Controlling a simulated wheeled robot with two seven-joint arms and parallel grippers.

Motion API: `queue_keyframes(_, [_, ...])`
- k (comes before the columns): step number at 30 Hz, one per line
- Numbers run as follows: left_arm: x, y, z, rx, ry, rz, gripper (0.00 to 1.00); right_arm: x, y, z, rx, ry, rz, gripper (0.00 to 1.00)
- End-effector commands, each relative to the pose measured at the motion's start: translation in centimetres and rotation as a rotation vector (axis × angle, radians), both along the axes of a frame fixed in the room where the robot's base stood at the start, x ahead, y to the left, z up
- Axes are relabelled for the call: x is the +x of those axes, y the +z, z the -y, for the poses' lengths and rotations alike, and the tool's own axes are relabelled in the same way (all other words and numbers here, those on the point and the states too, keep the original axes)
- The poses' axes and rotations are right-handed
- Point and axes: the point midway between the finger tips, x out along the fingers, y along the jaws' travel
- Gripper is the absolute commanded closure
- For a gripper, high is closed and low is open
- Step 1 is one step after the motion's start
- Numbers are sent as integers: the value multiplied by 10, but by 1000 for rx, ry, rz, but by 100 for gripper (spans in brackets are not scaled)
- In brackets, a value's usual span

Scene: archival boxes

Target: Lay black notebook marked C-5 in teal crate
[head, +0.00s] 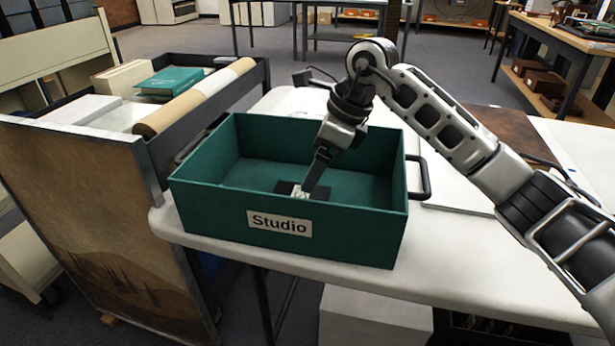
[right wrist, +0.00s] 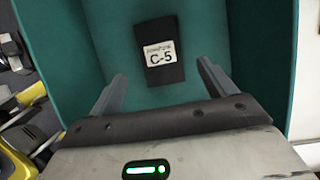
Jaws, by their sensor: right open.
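The teal crate (head: 205,214), labelled "Studio", stands on the white table near its left end. The black notebook (head: 319,193) lies flat inside on the crate's floor. In the right wrist view, the notebook (right wrist: 167,73) shows a white label reading C-5, and the teal crate (right wrist: 262,45) surrounds it. My right gripper (head: 303,190) reaches down into the crate from above, over the notebook. In the right wrist view, my right gripper (right wrist: 162,78) has its fingers spread wide, with the notebook between and beyond the tips, and nothing held. My left gripper is out of view.
The white table (head: 450,265) extends right, with flat boards on it. A cart (head: 90,190) at left holds boxes, a teal book (head: 170,80) and a rolled tube (head: 195,97). Crate walls and a black side handle (head: 421,178) stand close around my right arm.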

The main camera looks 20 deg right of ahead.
Motion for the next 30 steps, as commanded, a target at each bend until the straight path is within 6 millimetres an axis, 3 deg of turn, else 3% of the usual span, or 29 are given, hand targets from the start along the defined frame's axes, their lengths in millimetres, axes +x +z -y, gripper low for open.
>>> queue_keyframes(3, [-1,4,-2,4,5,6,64,-4,25,9,0,-2,3,17])
queue_keyframes(9, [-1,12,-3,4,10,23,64,-10,46,16,0,-1,0,17])
queue_keyframes(26, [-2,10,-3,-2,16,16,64,-11,51,18,0,0,-1,17])
queue_keyframes(30, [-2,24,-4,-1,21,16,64,-11,67,18,0,0,0,17])
